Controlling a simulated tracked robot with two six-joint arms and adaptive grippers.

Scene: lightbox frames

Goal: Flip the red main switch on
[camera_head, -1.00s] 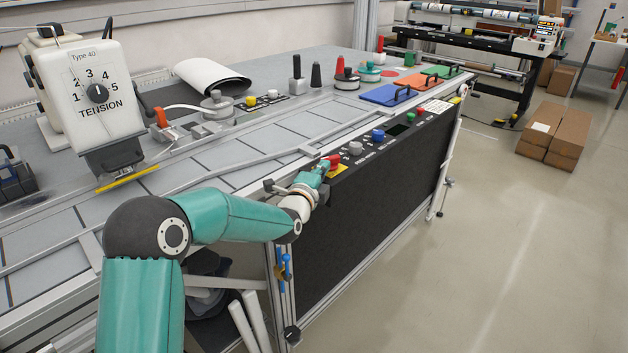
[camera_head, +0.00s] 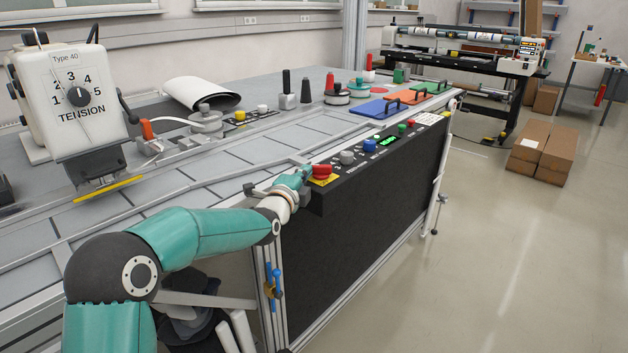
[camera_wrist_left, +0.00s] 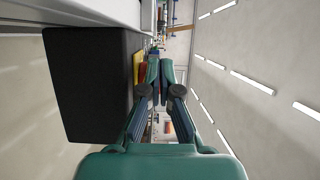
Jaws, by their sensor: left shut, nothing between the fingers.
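The red main switch (camera_head: 321,171) sits on a yellow plate (camera_head: 323,181) at the near end of the black control panel on the table's front edge. Its red knob (camera_wrist_left: 143,73) also shows at the left of the fingers in the left wrist view. My left gripper (camera_head: 304,173) is shut and empty, just left of the switch; its fingers (camera_wrist_left: 159,70) point past the knob in the wrist view. I cannot tell whether they touch it. A small display (camera_head: 389,141) farther along the panel glows green. My right gripper is not in view.
Grey (camera_head: 347,157) and blue (camera_head: 369,146) knobs stand on the panel beyond the switch. A tension unit (camera_head: 75,95) stands at the left. Cardboard boxes (camera_head: 541,150) lie on the floor at right; the floor in front is free.

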